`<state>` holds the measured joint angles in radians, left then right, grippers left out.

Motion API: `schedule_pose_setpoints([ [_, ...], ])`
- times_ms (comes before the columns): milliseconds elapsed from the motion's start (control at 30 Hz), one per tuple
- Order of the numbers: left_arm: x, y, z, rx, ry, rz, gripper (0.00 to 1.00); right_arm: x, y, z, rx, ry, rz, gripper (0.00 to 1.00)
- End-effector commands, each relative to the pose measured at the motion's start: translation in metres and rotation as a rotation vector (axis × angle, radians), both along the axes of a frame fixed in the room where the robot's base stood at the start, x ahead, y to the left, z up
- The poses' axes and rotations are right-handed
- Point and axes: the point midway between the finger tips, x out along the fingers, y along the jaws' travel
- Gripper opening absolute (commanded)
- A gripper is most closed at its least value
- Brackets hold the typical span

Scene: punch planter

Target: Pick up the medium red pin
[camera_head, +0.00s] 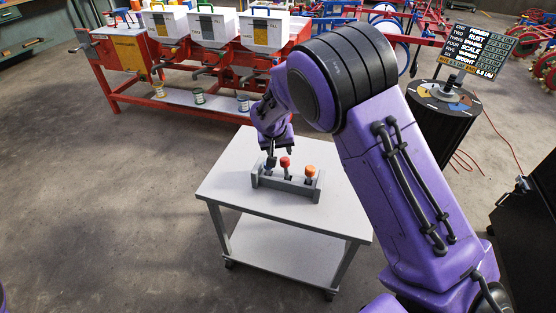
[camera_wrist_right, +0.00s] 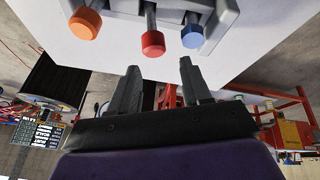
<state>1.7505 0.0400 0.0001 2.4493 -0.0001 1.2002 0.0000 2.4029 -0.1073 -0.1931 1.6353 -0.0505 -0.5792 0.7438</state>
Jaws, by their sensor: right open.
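The red pin (camera_head: 285,162) stands upright in the middle of a grey rack (camera_head: 284,184), between a blue-topped pin (camera_head: 271,163) and an orange-topped pin (camera_head: 310,170). In the right wrist view the red pin (camera_wrist_right: 153,43) shows just beyond the fingertips, roughly in line with the gap, apart from them. The blue pin (camera_wrist_right: 193,37) is to its right and the orange pin (camera_wrist_right: 85,24) to its left. My right gripper (camera_wrist_right: 158,67) is open and empty. In the head view it hangs at the rack's far left end. My left gripper is not seen.
The rack stands on a small light-grey cart (camera_head: 235,187) with a lower shelf. Behind it is a red bench (camera_head: 120,80) with white dispensers and small cans. A black drum (camera_head: 442,122) and a display board (camera_head: 479,50) stand at right. Floor at left is clear.

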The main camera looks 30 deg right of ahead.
Motion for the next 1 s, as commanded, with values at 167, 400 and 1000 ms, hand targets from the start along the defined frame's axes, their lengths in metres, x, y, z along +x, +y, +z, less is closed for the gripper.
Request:
schedule_pose_setpoints([
  [167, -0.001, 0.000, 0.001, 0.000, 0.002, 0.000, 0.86, 0.007, -0.012, -0.032, 0.001, 0.005, -0.002, 0.48],
  [400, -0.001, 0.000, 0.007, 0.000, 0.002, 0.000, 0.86, 0.013, -0.023, -0.062, 0.001, 0.005, -0.002, 0.48],
  [1000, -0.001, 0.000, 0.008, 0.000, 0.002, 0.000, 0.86, 0.021, -0.032, -0.090, 0.000, 0.001, 0.000, 0.04],
])
